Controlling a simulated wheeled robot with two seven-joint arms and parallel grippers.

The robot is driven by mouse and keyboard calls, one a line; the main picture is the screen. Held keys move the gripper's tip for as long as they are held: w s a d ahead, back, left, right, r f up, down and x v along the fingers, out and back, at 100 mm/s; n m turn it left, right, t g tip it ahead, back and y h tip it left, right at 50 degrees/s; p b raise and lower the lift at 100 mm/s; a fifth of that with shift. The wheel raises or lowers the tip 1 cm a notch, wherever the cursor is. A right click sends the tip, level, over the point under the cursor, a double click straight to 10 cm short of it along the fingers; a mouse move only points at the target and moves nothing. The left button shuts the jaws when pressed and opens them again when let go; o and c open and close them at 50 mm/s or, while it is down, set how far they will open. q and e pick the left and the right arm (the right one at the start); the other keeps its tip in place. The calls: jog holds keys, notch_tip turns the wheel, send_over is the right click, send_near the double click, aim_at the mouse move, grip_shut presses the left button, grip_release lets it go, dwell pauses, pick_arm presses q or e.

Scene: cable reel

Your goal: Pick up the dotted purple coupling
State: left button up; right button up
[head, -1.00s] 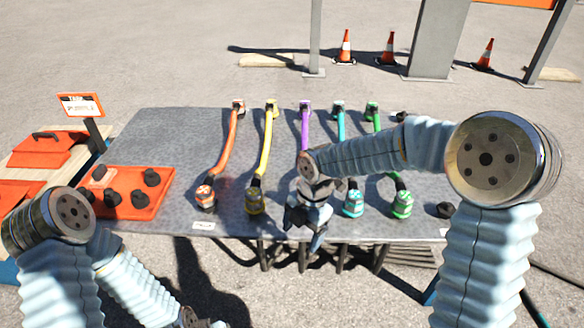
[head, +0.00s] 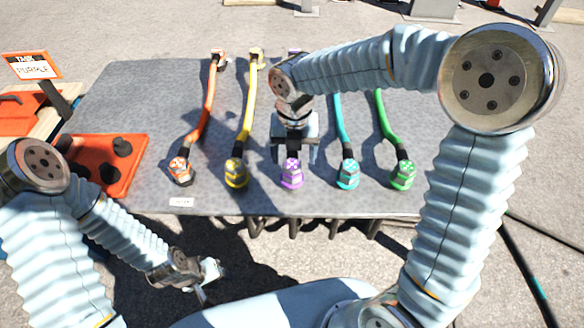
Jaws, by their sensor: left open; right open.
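The purple coupling (head: 291,174), with pale markings on it, sits near the front edge of the grey table in the middle of a row of couplings. My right gripper (head: 294,154) is open and points down just behind it, its two fingers to either side in the picture. I cannot tell whether they touch it. The gripper and wrist hide most of the purple hose. My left gripper (head: 205,286) is open and empty, low in front of the table and away from the couplings.
Orange (head: 180,171) and yellow (head: 236,173) couplings lie to the left, teal (head: 347,174) and green (head: 402,175) ones to the right. An orange panel with black knobs (head: 130,181) is at the table's left.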

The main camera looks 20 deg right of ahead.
aim_at(292, 163)
jog(key=f, duration=0.5)
jog(key=shift+w+a+f, duration=0.15)
jog(key=shift+w+f, duration=0.05)
jog(key=shift+f, duration=0.05)
jog(key=shift+c, duration=0.3)
jog(key=c, duration=1)
jog(key=shift+r, duration=0.1)
jog(key=shift+c, duration=0.5)
jog(key=shift+r, duration=0.1)
